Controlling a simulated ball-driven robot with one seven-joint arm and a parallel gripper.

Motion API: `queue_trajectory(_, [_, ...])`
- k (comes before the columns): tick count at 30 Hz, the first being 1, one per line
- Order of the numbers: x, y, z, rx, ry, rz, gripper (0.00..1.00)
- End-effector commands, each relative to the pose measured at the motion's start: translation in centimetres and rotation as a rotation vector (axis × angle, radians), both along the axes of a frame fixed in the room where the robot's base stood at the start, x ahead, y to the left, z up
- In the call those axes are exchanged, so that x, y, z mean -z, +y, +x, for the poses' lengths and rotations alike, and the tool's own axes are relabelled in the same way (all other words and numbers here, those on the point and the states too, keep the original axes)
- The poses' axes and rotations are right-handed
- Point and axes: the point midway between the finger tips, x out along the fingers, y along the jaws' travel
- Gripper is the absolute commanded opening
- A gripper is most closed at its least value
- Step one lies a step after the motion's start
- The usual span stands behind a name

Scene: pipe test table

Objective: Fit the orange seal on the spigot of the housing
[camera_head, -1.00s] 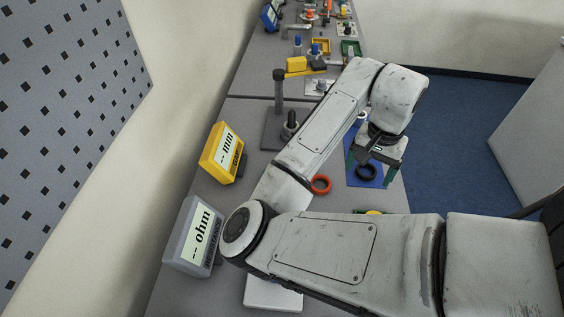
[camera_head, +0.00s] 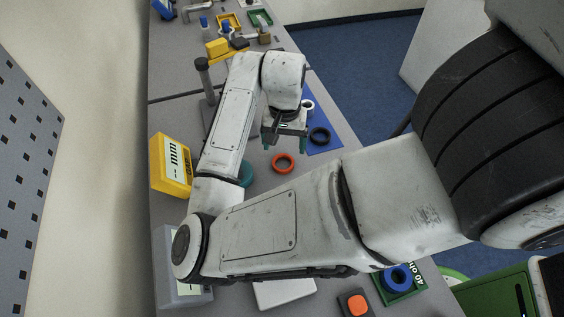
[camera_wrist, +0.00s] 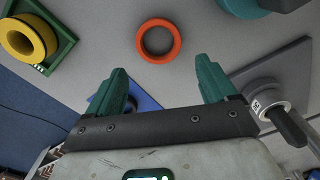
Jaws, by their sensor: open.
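The orange seal (camera_head: 283,172) is a ring lying flat and loose on the grey table. In the wrist view the seal (camera_wrist: 141,41) lies beyond my fingertips, roughly midway between them. My gripper (camera_head: 285,137) is open, with two green fingers and nothing between them; it shows in the wrist view too (camera_wrist: 162,76). A teal round part (camera_head: 247,173) sits left of the seal, partly hidden by my arm; it is cut off at the top of the wrist view (camera_wrist: 242,8). I cannot make out which part is the housing or its spigot.
A blue mat (camera_head: 328,146) holds a dark ring (camera_head: 319,143) and a white part. A yellow meter (camera_head: 169,166) stands at left. A green tray with a blue ring (camera_head: 384,278) and an orange-topped block (camera_head: 356,303) are near the front. The wrist view shows a yellow ring (camera_wrist: 12,42).

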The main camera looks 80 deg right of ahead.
Motion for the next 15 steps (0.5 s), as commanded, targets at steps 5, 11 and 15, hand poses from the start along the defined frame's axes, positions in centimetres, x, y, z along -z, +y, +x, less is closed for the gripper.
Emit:
queue_trajectory(5, [2.5,0.3,0.2,-0.003,0.001,0.003,0.85])
queue_trajectory(11, [4.4,0.2,0.2,-0.002,0.002,0.002,0.85])
queue_trajectory(15, [4.6,0.2,0.2,-0.001,0.001,0.002,0.85])
